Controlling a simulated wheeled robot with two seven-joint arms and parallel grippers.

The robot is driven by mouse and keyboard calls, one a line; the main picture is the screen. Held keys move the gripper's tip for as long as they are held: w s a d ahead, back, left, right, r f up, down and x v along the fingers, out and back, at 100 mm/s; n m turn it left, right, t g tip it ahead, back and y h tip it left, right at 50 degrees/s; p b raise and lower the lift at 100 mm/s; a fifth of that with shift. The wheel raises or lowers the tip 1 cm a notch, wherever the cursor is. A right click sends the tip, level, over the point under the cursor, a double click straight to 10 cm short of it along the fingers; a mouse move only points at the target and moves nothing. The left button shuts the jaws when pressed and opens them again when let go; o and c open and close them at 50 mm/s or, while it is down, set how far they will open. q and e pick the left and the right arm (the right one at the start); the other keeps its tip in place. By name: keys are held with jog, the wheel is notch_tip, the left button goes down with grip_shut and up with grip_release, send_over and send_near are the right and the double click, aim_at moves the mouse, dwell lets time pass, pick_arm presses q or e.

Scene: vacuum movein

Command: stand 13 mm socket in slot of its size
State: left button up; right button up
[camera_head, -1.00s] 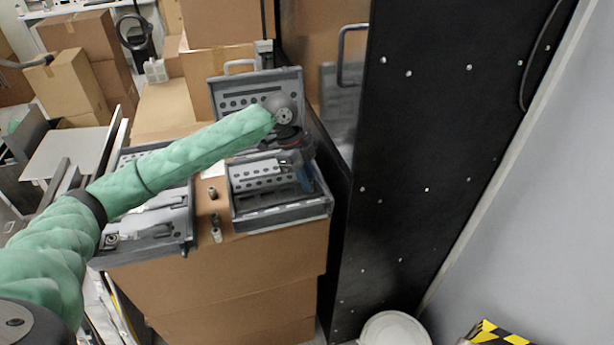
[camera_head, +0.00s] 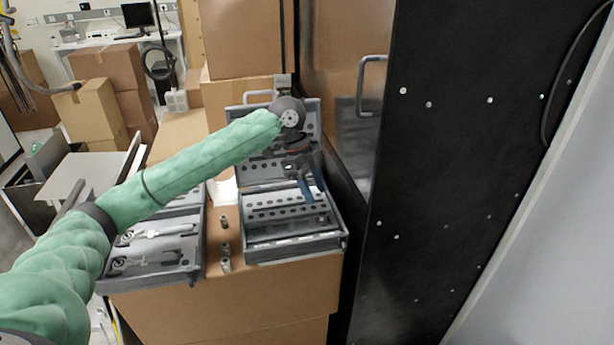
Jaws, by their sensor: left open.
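Three small metal sockets stand on the cardboard box top left of the open socket case: a rear one (camera_head: 224,222), a middle one (camera_head: 225,248) and a front one (camera_head: 226,265). Their sizes cannot be read, so I cannot tell which is the 13 mm one. The grey socket case (camera_head: 297,248) has rows of round holes in its tray and lid. My left gripper (camera_head: 309,192), with dark blue fingers, is open over the right rear of the tray, near the lid. Nothing shows between its fingers. It hides some holes. My right gripper is out of view.
A second open grey tool case (camera_head: 150,262) with wrenches lies left of the sockets, partly under my arm. A tall black panel (camera_head: 450,160) with a handle stands close on the right. Cardboard boxes (camera_head: 105,95) are stacked behind.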

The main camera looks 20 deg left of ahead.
pick_arm(q)
jog(key=shift+b+v, duration=0.85)
jog(key=shift+v, duration=1.95)
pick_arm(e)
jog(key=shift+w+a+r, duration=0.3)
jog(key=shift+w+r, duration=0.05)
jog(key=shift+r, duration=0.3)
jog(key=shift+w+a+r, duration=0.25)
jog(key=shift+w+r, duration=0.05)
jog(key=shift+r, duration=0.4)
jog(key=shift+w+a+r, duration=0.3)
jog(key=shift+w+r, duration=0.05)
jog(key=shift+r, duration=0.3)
pick_arm(q)
jog(key=shift+d, duration=0.1)
